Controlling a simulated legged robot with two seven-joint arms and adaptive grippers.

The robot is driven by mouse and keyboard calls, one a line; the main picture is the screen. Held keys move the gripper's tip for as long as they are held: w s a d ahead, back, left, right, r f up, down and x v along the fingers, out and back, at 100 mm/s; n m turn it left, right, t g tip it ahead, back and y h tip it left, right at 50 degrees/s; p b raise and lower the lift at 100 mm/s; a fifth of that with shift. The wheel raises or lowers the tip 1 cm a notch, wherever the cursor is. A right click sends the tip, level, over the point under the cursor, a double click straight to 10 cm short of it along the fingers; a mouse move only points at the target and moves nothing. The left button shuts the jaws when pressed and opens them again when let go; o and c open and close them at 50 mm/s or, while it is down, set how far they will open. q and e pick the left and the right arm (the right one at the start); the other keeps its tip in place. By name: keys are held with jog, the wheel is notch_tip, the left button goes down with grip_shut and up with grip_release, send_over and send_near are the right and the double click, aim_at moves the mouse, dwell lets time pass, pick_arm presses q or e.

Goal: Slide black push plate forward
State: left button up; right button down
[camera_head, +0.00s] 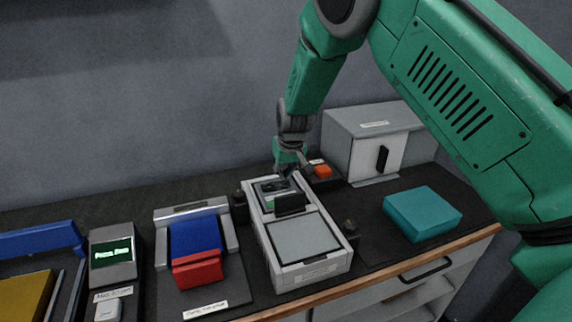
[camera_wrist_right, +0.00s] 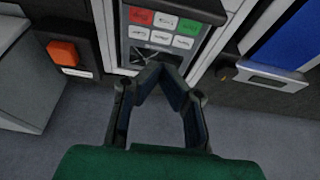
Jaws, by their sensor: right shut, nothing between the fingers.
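The black push plate (camera_head: 290,203) stands upright across the middle of a light grey device (camera_head: 342,262) on the bench in the head view. A flat grey panel (camera_head: 304,238) lies in front of it. My right gripper (camera_head: 288,172) is over the far end of the device, behind the plate and apart from it. In the right wrist view its fingertips (camera_wrist_right: 160,68) meet with nothing between them, beside a panel of red, white and green keys (camera_wrist_right: 165,27). My left gripper does not show.
An orange button (camera_head: 322,171) on a black box and a grey cabinet (camera_head: 362,140) stand right of the device. A teal block (camera_head: 422,214) lies at the right. A blue and red unit (camera_head: 196,250) stands to the left. The wall is close behind.

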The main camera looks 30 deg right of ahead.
aim_at(291, 200)
jog(key=x, duration=0.3)
jog(key=shift+w+f, duration=0.15)
jog(key=shift+f, duration=0.15)
jog(key=s, duration=0.2)
jog(key=s+a+p, duration=0.1)
jog(key=s, duration=0.1)
jog(key=shift+r, duration=0.1)
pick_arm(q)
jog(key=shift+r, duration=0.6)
pick_arm(e)
jog(key=shift+w, duration=0.1)
jog(key=shift+s+p, duration=0.3)
jog(key=shift+s, duration=0.2)
jog(key=shift+s+a, duration=0.2)
jog(key=shift+s, duration=0.75)
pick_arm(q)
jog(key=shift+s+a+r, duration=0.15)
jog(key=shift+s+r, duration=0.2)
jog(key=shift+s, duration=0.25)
pick_arm(e)
jog(key=shift+a, duration=0.1)
